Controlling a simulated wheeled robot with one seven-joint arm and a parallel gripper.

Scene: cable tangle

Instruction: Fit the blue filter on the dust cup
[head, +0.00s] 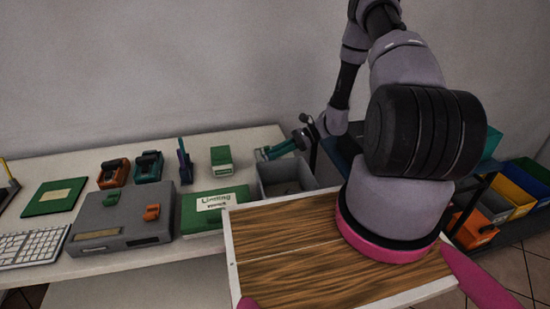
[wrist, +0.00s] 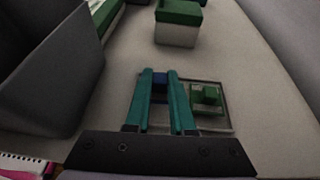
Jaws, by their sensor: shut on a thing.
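My gripper (wrist: 158,73) has two teal fingers closed on a small dark blue piece, the blue filter (wrist: 159,87), low over the pale table top. A flat, see-through grey piece (wrist: 222,122) with a green block (wrist: 207,96) on it lies under and to the right of the fingers; it looks like the dust cup, though I cannot tell for certain. The fingers hide its left part. I cannot tell whether the filter touches it. In the head view my gripper (head: 264,153) is behind the grey bin, and the filter is too small to make out.
The grey open bin (head: 287,190) stands close beside my gripper; its wall also shows in the wrist view (wrist: 60,70). A green-topped white box (head: 221,160) stands to the left. A green box (head: 212,207), a grey case (head: 120,220) and a keyboard (head: 32,245) fill the table's left.

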